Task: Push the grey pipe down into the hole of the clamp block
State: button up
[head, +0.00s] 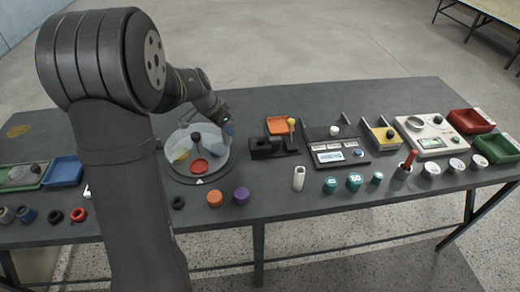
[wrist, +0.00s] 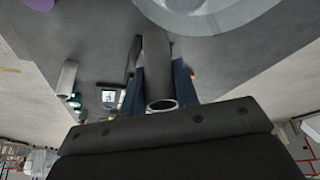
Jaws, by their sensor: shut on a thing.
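My gripper (wrist: 160,85) is shut on the grey pipe (wrist: 156,60), which lies between its two dark blue fingers in the wrist view. The pipe's open end faces the camera, and its far end is hard to make out. In the head view my gripper (head: 228,130) is above the right edge of the round turntable, and the pipe cannot be made out there. A black block (head: 262,152), which looks like the clamp block, stands on the table just right of my gripper. Its hole is not clear in the head view.
The round turntable (head: 180,177) with a clear cover is left of the block. A white tube (head: 299,178) stands in front, with an orange tray (head: 278,124) behind. Orange (head: 215,198) and purple (head: 241,195) pieces stand near the front edge. A black panel (head: 335,150) is to the right.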

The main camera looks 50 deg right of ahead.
jog(key=s+d+r+m+g+y, duration=0.1)
jog(key=s+d+m, duration=0.35)
jog(key=s, duration=0.35)
jog(key=s+d+r+m+g, duration=0.1)
jog(key=s+d+m, duration=0.3)
jog(key=s, duration=0.5)
jog(key=n, duration=0.2)
send_near(266, 144)
jog(key=d+f, duration=0.1)
jog(key=d, duration=0.1)
jog(key=shift+m, duration=0.25)
jog(key=shift+s+d+f, duration=0.1)
jog(key=shift+f, duration=1)
jog(key=shift+d+f, duration=0.1)
jog(key=shift+f, duration=0.95)
jog(key=o, duration=0.5)
jog(key=shift+f, duration=0.15)
jog(key=o, duration=0.5)
